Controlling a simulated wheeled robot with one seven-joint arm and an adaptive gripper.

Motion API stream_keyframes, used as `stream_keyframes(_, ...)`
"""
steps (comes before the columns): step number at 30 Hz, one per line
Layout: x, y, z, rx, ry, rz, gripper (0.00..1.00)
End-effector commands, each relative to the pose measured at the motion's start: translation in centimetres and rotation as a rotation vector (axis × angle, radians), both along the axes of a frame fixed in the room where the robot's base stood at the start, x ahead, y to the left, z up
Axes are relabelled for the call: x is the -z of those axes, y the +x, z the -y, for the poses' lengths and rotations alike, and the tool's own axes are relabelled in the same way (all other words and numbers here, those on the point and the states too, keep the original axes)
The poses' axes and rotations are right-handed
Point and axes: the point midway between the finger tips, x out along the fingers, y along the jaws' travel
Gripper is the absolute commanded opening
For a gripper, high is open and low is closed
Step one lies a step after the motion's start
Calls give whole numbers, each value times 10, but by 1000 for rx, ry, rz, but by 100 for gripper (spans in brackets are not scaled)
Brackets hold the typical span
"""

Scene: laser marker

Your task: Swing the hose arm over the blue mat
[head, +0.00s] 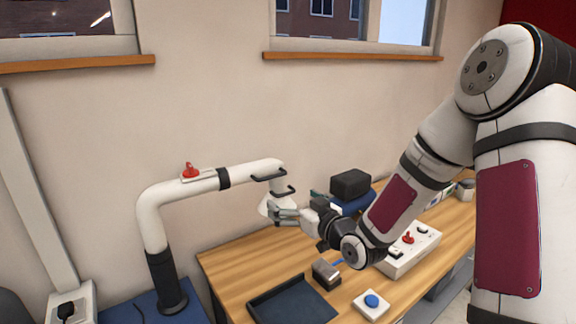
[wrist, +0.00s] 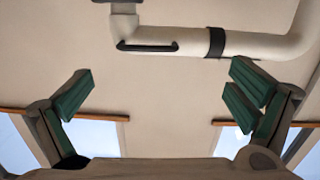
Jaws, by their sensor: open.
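The hose arm (head: 195,190) is a white bent pipe on a black base, with a red valve on top and a black band. Its free end has dark handles (head: 290,188) and a white cone-shaped nozzle (head: 268,208). My gripper (head: 283,213) is open at the nozzle end, below the handles; contact cannot be told. In the wrist view, the open fingers (wrist: 160,88) frame bare wall, with the hose arm (wrist: 265,45) and a black handle (wrist: 148,47) beyond and above them, outside the grip. A blue mat-like surface (head: 355,203) shows under a black box, partly hidden.
The wooden table (head: 240,265) carries a dark tray (head: 290,302), a small metal block (head: 326,272), a blue button (head: 371,302) and a white control panel (head: 412,252). The black box (head: 350,184) stands behind my wrist. Another blue surface (head: 140,310) lies under the hose arm's base.

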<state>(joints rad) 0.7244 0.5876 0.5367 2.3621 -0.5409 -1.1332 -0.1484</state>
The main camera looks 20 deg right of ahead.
Motion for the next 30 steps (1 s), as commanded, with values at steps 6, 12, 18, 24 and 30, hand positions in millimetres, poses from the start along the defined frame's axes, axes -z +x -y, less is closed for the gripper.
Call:
stream_keyframes(6,-7,1,3,3,51,61,100)
stream_keyframes(12,-7,26,-4,3,50,63,100)
stream_keyframes(18,-7,64,-14,3,51,62,100)
stream_keyframes(24,-7,100,-24,3,50,60,100)
stream_keyframes(30,-7,123,-30,5,49,60,100)
